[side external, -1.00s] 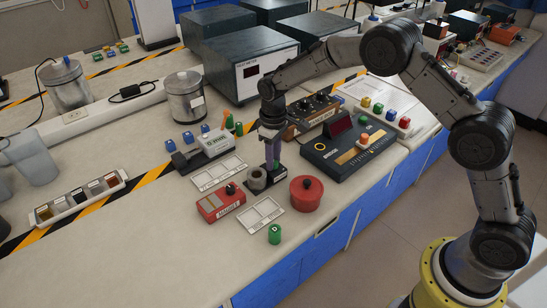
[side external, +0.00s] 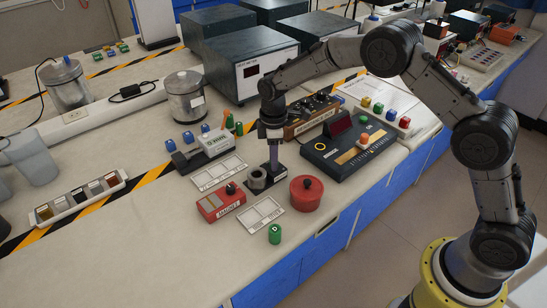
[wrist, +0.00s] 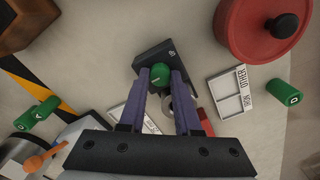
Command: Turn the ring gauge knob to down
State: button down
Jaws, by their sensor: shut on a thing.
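My gripper (side external: 274,168) points down over a small dark block (wrist: 150,58) on the bench. In the wrist view its purple fingers (wrist: 160,78) are shut on a small round green piece (wrist: 161,73) at the block. A mark shows on the green piece, too small to read. In the side view the fingers hide it. A grey ring (side external: 257,178) stands beside the block; part of it shows behind the fingers in the wrist view. I cannot tell whether the green piece is the ring gauge knob, and no label for it is readable.
A red lidded pot (side external: 306,194) and a green cylinder (side external: 275,234) stand close by. A red magnet box (side external: 221,202) and white marked trays (side external: 261,215) lie near. A dark console (side external: 352,150) is to the right.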

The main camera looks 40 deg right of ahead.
jog(key=shift+r, duration=0.1)
dwell(0.3)
jog(key=c, duration=0.6)
grip_release()
notch_tip(320, 180, up, 14)
